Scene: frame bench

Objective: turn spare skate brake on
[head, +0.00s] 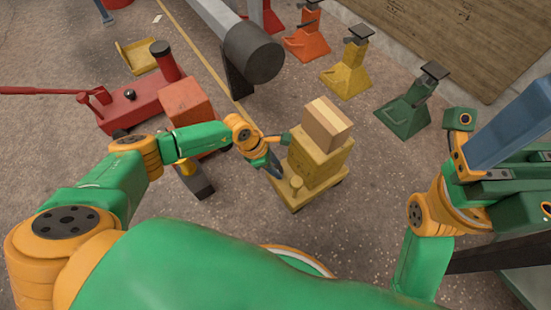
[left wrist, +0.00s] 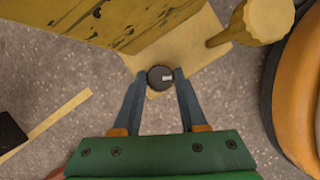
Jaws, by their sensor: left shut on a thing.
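The yellow skate (head: 312,168) stands on the floor in the middle of the head view, with a pale wooden block (head: 327,120) on top. A short yellow post (head: 296,182) rises at its near corner and also shows in the left wrist view (left wrist: 265,18). In the left wrist view, a round black knob (left wrist: 160,78) with a small white mark sits at the skate's edge. My left gripper (left wrist: 158,85) has its blue-grey fingers on both sides of the knob, shut on it. The knob is hidden in the head view. My right arm is at the right; its fingers are unclear.
A red machine (head: 130,100) with a long handle and black knob stands at the left, beside an orange block (head: 186,100). Red, yellow (head: 350,65) and green (head: 408,105) stands line the back. A dark grey cylinder (head: 253,52) lies behind the skate. Floor in front is partly clear.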

